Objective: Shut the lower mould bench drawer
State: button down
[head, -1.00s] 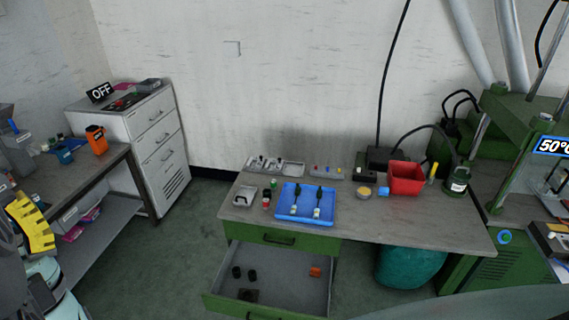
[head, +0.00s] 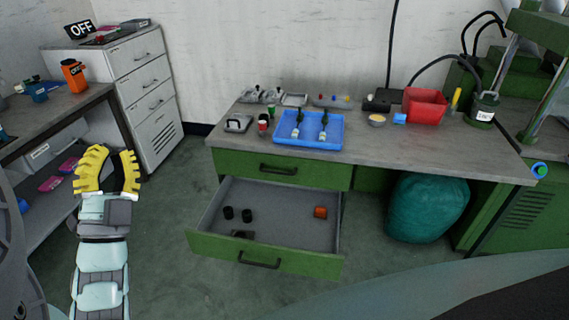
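The lower mould bench drawer (head: 222,250) is pulled well out below the bench top, with a green front and a dark bar handle (head: 259,261). Inside its grey tray lie two black cylinders (head: 238,214), a dark flat piece (head: 243,234) and a small orange block (head: 320,212). The upper drawer (head: 315,173) above it is shut. My gripper (head: 107,168), with yellow ribbed fingers, is left of the drawer and apart from it. Its fingers are spread with a gap between them and nothing in it.
The bench top (head: 400,150) holds a blue tray (head: 335,143), a red bin (head: 424,105) and small parts. A teal sack (head: 428,207) stands under the bench. A white cabinet (head: 125,65) and side table (head: 75,105) stand left. Floor before the drawer is clear.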

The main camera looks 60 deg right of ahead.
jog(key=s+d+f+m+g+y+b, duration=0.1)
jog(key=d+f+m+g+b, duration=0.25)
jog(key=f+b, duration=0.95)
jog(key=s+d+f+m+g+y+b, duration=0.15)
jog(key=d+f+b, duration=0.55)
jog(key=f, duration=1)
jog(key=m+g+y+b, duration=0.2)
jog(key=m+g+b, duration=0.25)
jog(key=b, duration=1.85)
send_near(250, 246)
jog(key=shift+m+t, duration=0.35)
jog(key=shift+t, duration=0.1)
jog(key=b+x, duration=0.2)
jog(key=x, duration=0.2)
jog(key=b+x, duration=0.2)
jog(key=x, duration=0.2)
jog(key=shift+s+d+b, duration=0.2)
jog(key=shift+b, duration=0.2)
jog(key=shift+f, duration=0.1)
